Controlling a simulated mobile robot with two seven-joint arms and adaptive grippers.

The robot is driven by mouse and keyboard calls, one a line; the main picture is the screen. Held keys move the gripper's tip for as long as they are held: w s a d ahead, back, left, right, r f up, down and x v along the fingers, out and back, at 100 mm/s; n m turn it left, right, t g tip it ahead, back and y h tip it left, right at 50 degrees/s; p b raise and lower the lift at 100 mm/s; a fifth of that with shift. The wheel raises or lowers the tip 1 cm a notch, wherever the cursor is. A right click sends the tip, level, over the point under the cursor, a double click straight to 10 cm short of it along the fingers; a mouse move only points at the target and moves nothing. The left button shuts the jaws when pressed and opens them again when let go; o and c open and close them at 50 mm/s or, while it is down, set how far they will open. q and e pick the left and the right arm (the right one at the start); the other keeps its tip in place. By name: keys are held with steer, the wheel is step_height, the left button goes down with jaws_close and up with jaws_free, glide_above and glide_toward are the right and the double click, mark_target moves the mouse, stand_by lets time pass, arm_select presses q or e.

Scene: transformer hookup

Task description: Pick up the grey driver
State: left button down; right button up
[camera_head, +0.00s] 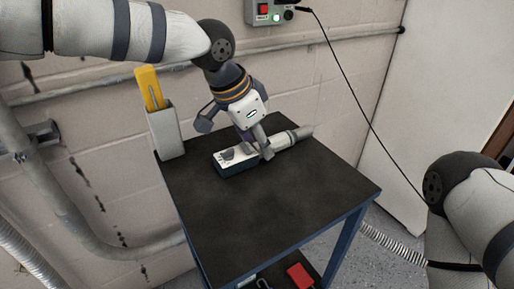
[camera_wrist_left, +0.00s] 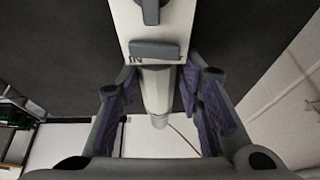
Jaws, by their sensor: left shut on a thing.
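The grey driver (camera_head: 228,161) is a light grey box with a dark lower side, lying on the black tabletop near the wall. A grey cylindrical piece (camera_head: 290,138) extends from its right end. In the left wrist view, the driver (camera_wrist_left: 122,22) shows an "IN" label at its near end, with the pale cylinder (camera_wrist_left: 157,92) below it. My left gripper (camera_head: 258,148) points down at the right end of the driver and is shut on it; in the left wrist view its fingers (camera_wrist_left: 158,80) flank the piece. The exact contact is partly hidden. My right gripper is out of view.
The table (camera_head: 270,215) has free room in front. A grey holder (camera_head: 166,133) with a yellow object (camera_head: 150,88) stands at its left back corner. A wall box (camera_head: 268,14) has a red switch, green light and hanging black cable (camera_head: 352,92). A red item (camera_head: 299,275) lies below.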

arm_select(q)
step_height(320, 180, up, 3)
steer(key=shift+d, duration=0.1)
steer(key=s+a+r+p, duration=0.3)
steer(key=s+a+r, duration=0.1)
steer(key=s+r, duration=0.6)
steer(key=s, duration=0.3)
steer(key=shift+s, duration=0.25)
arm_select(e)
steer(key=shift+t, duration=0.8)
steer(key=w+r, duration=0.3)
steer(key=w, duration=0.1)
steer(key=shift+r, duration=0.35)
arm_select(q)
steer(key=shift+a, duration=0.1)
steer(key=c, duration=2)
jaws_free()
jaws_close()
